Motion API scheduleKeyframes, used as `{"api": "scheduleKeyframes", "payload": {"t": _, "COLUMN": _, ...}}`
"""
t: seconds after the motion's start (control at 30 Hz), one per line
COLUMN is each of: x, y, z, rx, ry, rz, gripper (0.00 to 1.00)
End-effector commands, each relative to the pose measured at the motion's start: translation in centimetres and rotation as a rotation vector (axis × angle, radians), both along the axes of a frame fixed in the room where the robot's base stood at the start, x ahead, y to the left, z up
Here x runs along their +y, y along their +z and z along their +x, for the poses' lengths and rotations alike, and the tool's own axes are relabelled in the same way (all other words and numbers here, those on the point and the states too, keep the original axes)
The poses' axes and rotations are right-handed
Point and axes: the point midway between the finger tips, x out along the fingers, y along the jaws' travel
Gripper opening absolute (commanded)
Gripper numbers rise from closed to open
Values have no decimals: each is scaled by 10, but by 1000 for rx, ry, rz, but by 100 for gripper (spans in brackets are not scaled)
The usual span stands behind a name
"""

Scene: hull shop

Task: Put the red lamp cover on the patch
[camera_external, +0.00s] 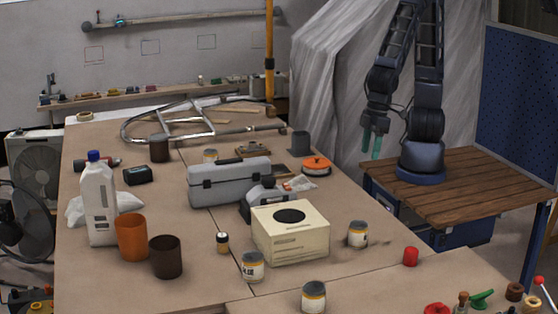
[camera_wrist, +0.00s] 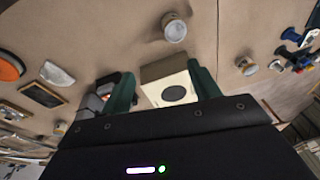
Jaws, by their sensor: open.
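A small red cylinder (camera_external: 411,256), which looks like the red lamp cover, stands upright near the table's right front edge. I cannot make it out surely in the wrist view. A round dark patch (camera_external: 290,216) lies on top of the cream box (camera_external: 312,243); the patch (camera_wrist: 174,93) also shows in the wrist view, with nothing on it. My gripper (camera_external: 371,146) hangs high behind the table's right side, fingers pointing down, open and empty, well apart from both. Its green fingers (camera_wrist: 160,70) show spread in the wrist view.
Yellow-labelled cans (camera_external: 358,234) stand around the box. A grey toolbox (camera_external: 229,181), an orange disc (camera_external: 316,166), a white bottle (camera_external: 99,200) and orange and brown cups (camera_external: 132,237) are further left or back. Small tools (camera_external: 481,298) lie at the right front corner.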

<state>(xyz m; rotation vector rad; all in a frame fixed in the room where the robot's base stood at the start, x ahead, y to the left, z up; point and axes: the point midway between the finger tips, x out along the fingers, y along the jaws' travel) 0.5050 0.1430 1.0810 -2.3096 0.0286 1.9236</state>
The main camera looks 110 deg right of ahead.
Motion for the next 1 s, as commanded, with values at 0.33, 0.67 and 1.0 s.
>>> {"api": "scheduleKeyframes", "payload": {"t": 0.33, "x": -81, "y": 53, "z": -9, "rx": -39, "ry": 19, "rz": 38, "gripper": 61}}
{"api": "scheduleKeyframes", "payload": {"t": 0.67, "x": -147, "y": 96, "z": -39, "rx": -102, "ry": 45, "rz": 31, "gripper": 61}}
{"api": "scheduleKeyframes", "payload": {"t": 1.0, "x": -199, "y": 129, "z": -86, "rx": -178, "ry": 69, "rz": -27, "gripper": 61}}
